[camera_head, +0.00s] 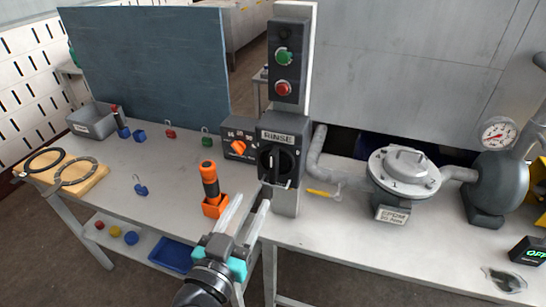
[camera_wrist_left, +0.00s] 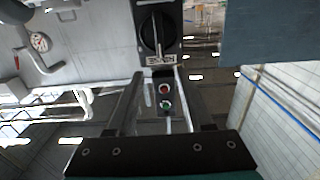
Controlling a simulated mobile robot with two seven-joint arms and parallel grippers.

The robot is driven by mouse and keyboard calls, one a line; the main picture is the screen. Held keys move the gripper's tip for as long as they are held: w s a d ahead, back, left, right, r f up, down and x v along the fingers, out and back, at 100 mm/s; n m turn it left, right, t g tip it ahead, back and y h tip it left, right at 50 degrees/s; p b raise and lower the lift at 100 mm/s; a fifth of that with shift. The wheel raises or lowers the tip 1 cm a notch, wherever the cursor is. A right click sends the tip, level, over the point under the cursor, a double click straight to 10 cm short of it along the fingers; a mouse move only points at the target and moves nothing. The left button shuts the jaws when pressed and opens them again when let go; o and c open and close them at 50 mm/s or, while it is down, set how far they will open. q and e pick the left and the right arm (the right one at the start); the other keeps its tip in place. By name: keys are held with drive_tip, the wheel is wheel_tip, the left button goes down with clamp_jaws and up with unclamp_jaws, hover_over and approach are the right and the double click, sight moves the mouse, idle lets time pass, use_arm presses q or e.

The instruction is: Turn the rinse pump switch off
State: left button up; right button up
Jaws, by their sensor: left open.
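The rinse pump switch (camera_head: 276,162) is a black rotary knob on a dark box labelled RINSE, mounted on the grey post. Its bar handle stands roughly upright; any on/off marks are too small to read. In the left wrist view the knob (camera_wrist_left: 153,35) shows at the top, with the picture turned over. My left gripper (camera_head: 252,199) is open and empty, its two fingers pointing up toward the box from just below and in front. The fingers (camera_wrist_left: 162,76) show apart in the wrist view, not around the handle. My right gripper is not in view.
A green button (camera_head: 283,56) and a red button (camera_head: 283,88) sit above the switch. An orange knob box (camera_head: 238,147) is left of it, with an orange-and-black tool (camera_head: 210,182) in a holder below. The pump housing (camera_head: 404,172) and pipes are to the right.

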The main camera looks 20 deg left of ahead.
sight(271, 162)
use_arm(q)
drive_tip(key=w+p, duration=0.1)
drive_tip(key=w, duration=0.3)
drive_tip(key=w+p, duration=0.1)
drive_tip(key=w, duration=0.4)
drive_tip(key=w+p, duration=0.1)
drive_tip(key=w, duration=0.4)
drive_tip(key=shift+w+d, duration=0.25)
clamp_jaws()
